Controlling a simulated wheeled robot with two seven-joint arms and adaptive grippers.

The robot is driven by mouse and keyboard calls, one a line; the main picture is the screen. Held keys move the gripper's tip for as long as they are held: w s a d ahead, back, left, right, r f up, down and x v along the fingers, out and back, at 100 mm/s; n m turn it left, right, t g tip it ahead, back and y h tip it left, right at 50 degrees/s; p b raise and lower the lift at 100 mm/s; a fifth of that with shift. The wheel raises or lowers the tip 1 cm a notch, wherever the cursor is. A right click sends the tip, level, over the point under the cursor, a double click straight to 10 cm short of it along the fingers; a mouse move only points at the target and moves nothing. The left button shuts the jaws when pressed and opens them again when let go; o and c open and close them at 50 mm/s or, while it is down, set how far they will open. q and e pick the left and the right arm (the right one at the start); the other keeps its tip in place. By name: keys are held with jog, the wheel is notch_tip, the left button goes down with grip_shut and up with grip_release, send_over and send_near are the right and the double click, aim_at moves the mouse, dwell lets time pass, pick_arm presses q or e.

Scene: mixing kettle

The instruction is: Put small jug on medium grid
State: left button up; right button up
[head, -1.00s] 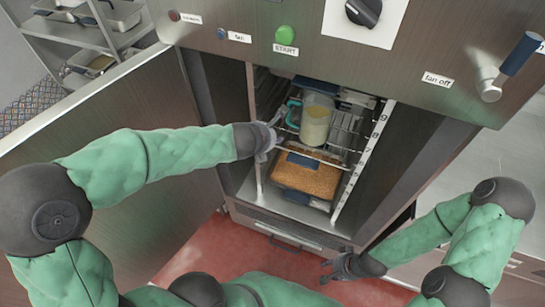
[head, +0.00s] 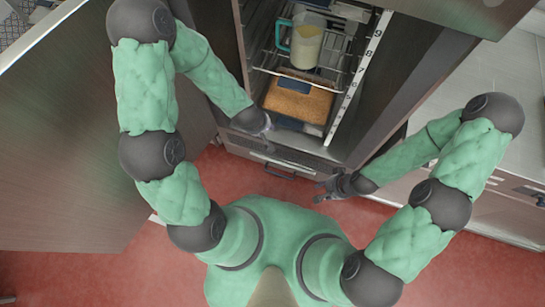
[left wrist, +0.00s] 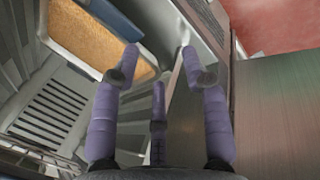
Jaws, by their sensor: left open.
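The jug (head: 306,44), clear with a teal handle and pale yellow contents, stands upright on a wire grid (head: 271,68) inside the open cabinet. I cannot tell whether this grid is the medium one. My left gripper (head: 267,126) is below and left of the jug, near the cabinet's lower front, empty and apart from it. In the left wrist view its fingers (left wrist: 161,65) are spread with nothing between them. My right gripper (head: 324,188) is low in front of the cabinet, its fingers apart and empty.
A tray of brown grainy food (head: 298,98) sits below the jug; it also shows in the left wrist view (left wrist: 88,35). The cabinet door (head: 90,160) stands open at left. A numbered rail (head: 358,75) runs along the right side. The red floor in front is clear.

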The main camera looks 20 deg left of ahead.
pick_arm(q)
jog(key=s+d+f+m+g+h, duration=0.2)
jog(key=s+d+f+m+g, duration=0.1)
jog(key=s+d+f+m, duration=0.4)
jog(key=shift+s+f+m+h, duration=0.4)
jog(key=shift+s+f+m, duration=1.05)
jog(key=shift+s+m, duration=1.05)
jog(key=shift+s, duration=0.15)
